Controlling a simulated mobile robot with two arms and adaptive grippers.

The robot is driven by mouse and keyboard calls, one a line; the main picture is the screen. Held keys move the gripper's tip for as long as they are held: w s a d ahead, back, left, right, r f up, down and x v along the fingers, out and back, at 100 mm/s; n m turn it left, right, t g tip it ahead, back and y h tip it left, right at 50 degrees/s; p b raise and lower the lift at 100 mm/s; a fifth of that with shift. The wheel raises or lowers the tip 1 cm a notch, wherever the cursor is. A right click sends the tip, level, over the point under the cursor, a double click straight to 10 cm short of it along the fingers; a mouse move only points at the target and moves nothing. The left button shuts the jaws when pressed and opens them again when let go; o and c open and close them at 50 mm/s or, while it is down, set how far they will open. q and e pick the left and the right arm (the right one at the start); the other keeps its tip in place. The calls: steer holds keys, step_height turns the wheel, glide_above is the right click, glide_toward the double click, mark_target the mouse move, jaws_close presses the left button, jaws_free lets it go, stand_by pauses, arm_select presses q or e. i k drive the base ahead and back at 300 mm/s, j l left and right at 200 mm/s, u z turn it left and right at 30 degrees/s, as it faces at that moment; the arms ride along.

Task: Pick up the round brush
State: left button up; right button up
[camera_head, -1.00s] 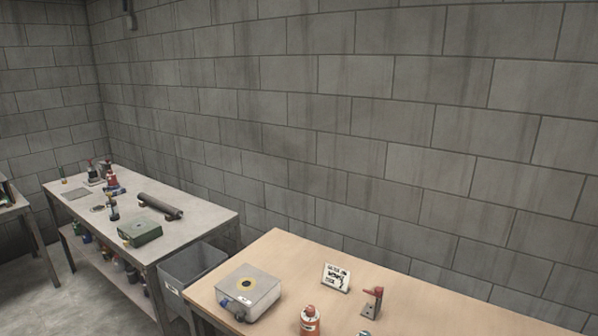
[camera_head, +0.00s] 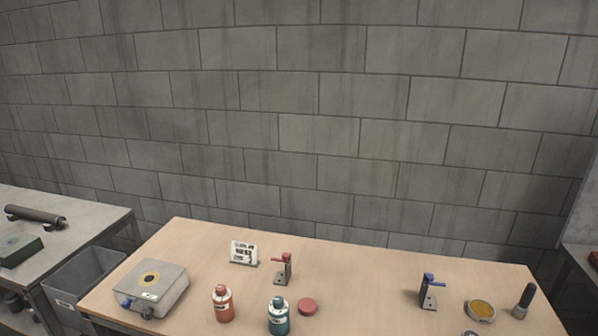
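What looks like the round brush (camera_head: 526,296) stands near the right end of the wooden table (camera_head: 370,262) in the head view. It has a dark, thick upper part, leans slightly, and has a lighter foot. It is small, so its bristles cannot be made out. Neither of my grippers is in view, and nothing touches the brush.
A round tin with yellowish contents (camera_head: 480,309) is left of the brush. A blue-topped stand (camera_head: 429,291), red-topped stand (camera_head: 283,268), red disc (camera_head: 307,306), teal bottle (camera_head: 278,316), orange bottle (camera_head: 222,304), sign (camera_head: 243,252) and grey box (camera_head: 152,287) share the table.

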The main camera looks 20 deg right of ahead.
mark_target(520, 311)
steer(key=z, duration=2.1)
